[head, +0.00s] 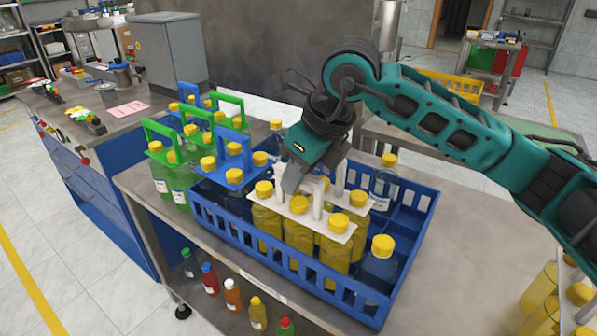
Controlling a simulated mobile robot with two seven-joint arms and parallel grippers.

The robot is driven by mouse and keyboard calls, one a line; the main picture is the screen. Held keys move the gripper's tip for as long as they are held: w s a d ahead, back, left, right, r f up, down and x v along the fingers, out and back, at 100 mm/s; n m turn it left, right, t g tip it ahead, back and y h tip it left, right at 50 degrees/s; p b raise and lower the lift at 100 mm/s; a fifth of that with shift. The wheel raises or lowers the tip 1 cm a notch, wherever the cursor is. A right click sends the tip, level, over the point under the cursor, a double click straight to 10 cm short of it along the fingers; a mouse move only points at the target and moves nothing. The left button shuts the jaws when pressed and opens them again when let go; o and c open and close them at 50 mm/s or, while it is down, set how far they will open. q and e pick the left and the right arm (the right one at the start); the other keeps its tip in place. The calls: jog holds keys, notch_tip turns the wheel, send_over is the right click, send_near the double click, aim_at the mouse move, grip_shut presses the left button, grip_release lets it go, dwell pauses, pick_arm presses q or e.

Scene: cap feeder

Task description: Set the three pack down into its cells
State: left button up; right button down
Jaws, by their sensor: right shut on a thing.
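The three pack (300,222) is a white carrier strip with yellow bottles under yellow caps. It is at the front of a blue crate (272,250), with the bottles' lower parts behind the crate's slotted wall. My right gripper (296,182) points down over the pack, shut on its white handle; the grip itself is partly hidden. More yellow-capped bottles and another white upright show just behind, by a second white strip (366,214). I cannot tell whether the pack's bottles touch the crate floor. My left gripper is not in view.
Blue-capped-carrier bottles (235,176) and green-handled packs (171,158) stand at left. Single bottles stand in the crate at right front (380,266) and back (384,182). Cells at the crate's right (405,222) look empty. More yellow bottles (545,308) are at lower right.

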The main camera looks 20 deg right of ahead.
jog(key=c, duration=1)
grip_release()
jog(key=shift+o, duration=0.6)
jog(key=shift+f, duration=0.2)
jog(key=v, duration=1.3)
jog(key=shift+p, duration=0.3)
